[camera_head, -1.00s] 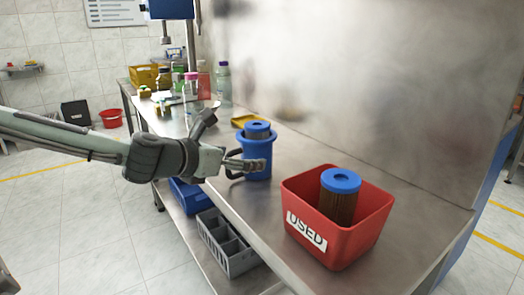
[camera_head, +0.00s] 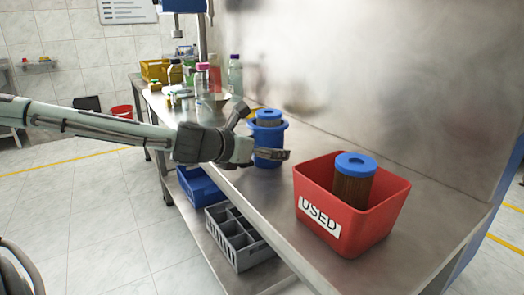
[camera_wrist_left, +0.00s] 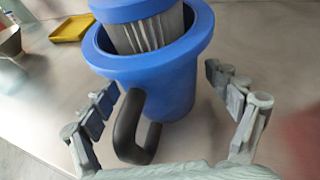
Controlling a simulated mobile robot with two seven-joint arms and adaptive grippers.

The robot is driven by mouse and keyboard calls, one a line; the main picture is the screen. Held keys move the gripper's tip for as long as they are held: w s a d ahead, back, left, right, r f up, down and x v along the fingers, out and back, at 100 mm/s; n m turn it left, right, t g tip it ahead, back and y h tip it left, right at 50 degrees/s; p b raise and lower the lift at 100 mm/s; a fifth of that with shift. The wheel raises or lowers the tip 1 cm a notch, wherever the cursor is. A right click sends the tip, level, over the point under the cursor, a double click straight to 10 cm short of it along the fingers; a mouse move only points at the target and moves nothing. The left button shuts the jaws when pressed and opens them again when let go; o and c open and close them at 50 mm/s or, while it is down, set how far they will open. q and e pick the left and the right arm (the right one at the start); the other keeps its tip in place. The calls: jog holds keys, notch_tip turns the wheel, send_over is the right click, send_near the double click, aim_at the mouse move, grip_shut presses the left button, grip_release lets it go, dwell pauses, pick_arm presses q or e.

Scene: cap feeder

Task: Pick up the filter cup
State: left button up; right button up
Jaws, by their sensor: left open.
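The blue filter cup (camera_head: 267,158) stands upright on the steel bench, with a pleated filter (camera_head: 268,118) inside it. In the left wrist view the cup (camera_wrist_left: 170,85) has a wide rim and a black handle (camera_wrist_left: 135,130) facing my left gripper. My left gripper (camera_head: 270,156) is open at the near side of the cup. In the left wrist view its fingers (camera_wrist_left: 160,92) lie to either side of the cup's body and handle, with visible gaps. Whether the far fingertips touch the cup cannot be told. My right gripper is not in view.
A red bin (camera_head: 345,220) marked USED holds a used blue-capped filter (camera_head: 354,180) close to the right of my left gripper. A yellow tray (camera_wrist_left: 72,27) lies behind the cup. Bottles stand farther back. A grey crate (camera_head: 238,240) and blue bin (camera_head: 200,190) sit on the lower shelf.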

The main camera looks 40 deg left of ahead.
aim_at(261, 126)
pick_arm(q)
jog(key=shift+w, duration=0.15)
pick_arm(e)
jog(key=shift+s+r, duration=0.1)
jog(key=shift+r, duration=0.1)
pick_arm(q)
jog(key=shift+c, duration=0.4)
jog(key=c, duration=1.2)
jog(key=shift+c, duration=0.3)
jog(key=shift+r, duration=0.15)
jog(key=shift+r, duration=0.25)
jog(key=r+p, duration=0.1)
jog(key=r, duration=0.1)
jog(key=a+r+p, duration=0.1)
jog(key=r, duration=0.1)
jog(key=shift+r, duration=0.25)
jog(key=a+r, duration=0.2)
jog(key=a, duration=0.1)
jog(key=s+a+r+p, duration=0.1)
jog(key=a, duration=0.3)
jog(key=a+r, duration=0.2)
jog(key=a, duration=0.1)
jog(key=shift+s+a+r+p, duration=0.25)
jog(key=shift+s+r+p, duration=0.05)
jog(key=shift+s+r, duration=0.05)
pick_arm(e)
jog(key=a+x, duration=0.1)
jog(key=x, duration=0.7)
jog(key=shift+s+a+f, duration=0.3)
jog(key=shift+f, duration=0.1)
